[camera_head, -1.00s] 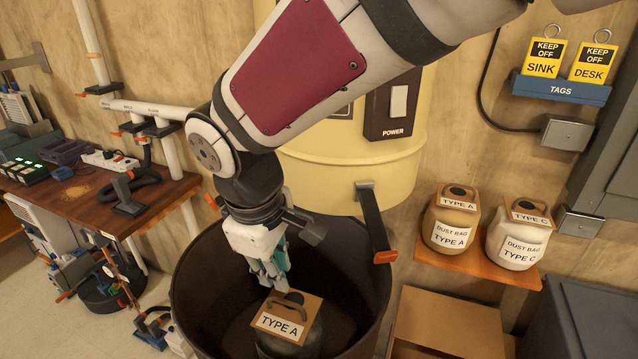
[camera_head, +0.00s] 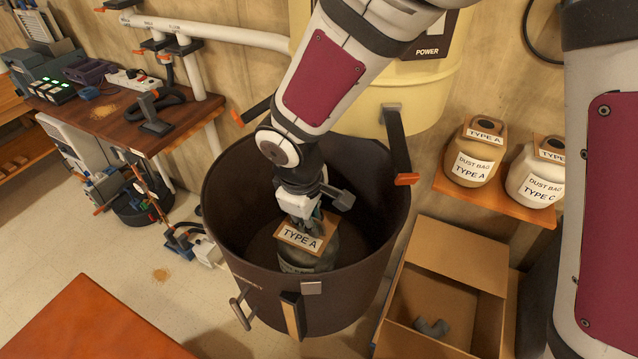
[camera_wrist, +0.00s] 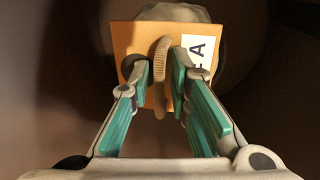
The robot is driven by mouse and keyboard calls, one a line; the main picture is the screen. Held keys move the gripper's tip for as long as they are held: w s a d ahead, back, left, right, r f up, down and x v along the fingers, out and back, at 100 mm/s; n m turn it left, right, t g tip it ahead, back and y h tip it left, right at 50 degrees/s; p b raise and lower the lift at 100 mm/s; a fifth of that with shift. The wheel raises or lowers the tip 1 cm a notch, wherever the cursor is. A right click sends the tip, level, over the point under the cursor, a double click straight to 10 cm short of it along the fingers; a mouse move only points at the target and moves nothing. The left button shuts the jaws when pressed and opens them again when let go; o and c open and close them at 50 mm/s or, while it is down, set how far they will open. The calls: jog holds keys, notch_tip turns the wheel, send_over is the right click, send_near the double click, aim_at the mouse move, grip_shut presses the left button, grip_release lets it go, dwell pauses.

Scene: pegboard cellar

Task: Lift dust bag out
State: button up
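The used dust bag (camera_head: 306,262) is grey with an orange-brown cardboard collar (camera_head: 290,231) labelled TYPE A. It stands inside the dark open drum (camera_head: 222,230). My gripper (camera_head: 304,216) is down in the drum, just over the collar. In the wrist view, the collar (camera_wrist: 126,40) has a ridged loop handle (camera_wrist: 160,95) standing up in the middle. My gripper's teal-padded fingers (camera_wrist: 161,80) are open, one on each side of this handle. A small gap seems to show on both sides. Most of the bag's body is hidden by the collar and the drum wall.
An open cardboard box (camera_head: 455,258) with a grey piece (camera_head: 431,328) inside stands right of the drum. A TYPE A bag (camera_head: 472,158) and a TYPE C bag (camera_head: 535,178) sit on an orange shelf (camera_head: 500,206). The drum's rim surrounds my arm. A workbench (camera_head: 110,120) is at left.

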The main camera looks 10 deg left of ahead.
jog(key=shift+f, duration=0.1)
grip_shut()
dwell(0.3)
notch_tip(320, 180, up, 28)
jog(key=b, duration=0.1)
dwell(0.3)
